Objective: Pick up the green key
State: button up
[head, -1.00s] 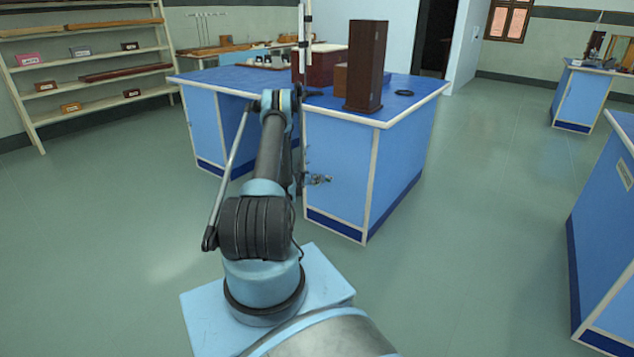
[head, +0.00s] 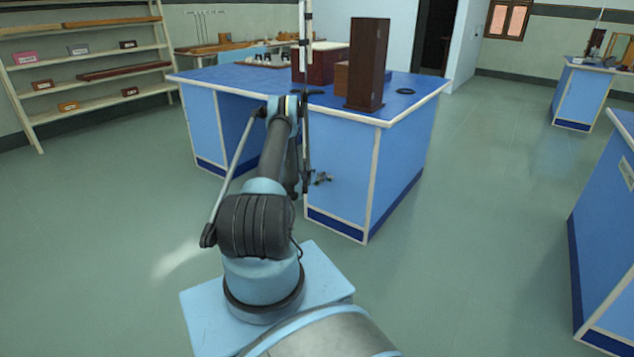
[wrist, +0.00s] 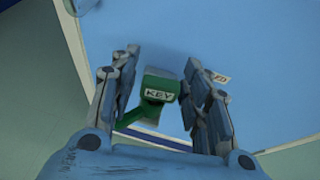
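The green key (wrist: 160,88), with a white label reading "KEY", shows in the wrist view between the two fingers of my gripper (wrist: 160,60). A thinner green part reaches down and left from the labelled block. The fingers stand apart on either side, with narrow gaps visible beside the block, so I see no firm grip. In the head view my gripper (head: 321,178) is small, in front of the side of the blue bench (head: 340,150). I cannot make out the key there.
A tall dark brown box (head: 367,65) and a dark red box (head: 319,65) stand on the bench top. A black ring (head: 405,91) lies at its right. Shelves (head: 90,75) stand at left, another blue bench (head: 605,235) at right. Open floor lies between.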

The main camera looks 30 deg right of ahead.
jog(key=c, duration=0.5)
jog(key=shift+r, duration=0.1)
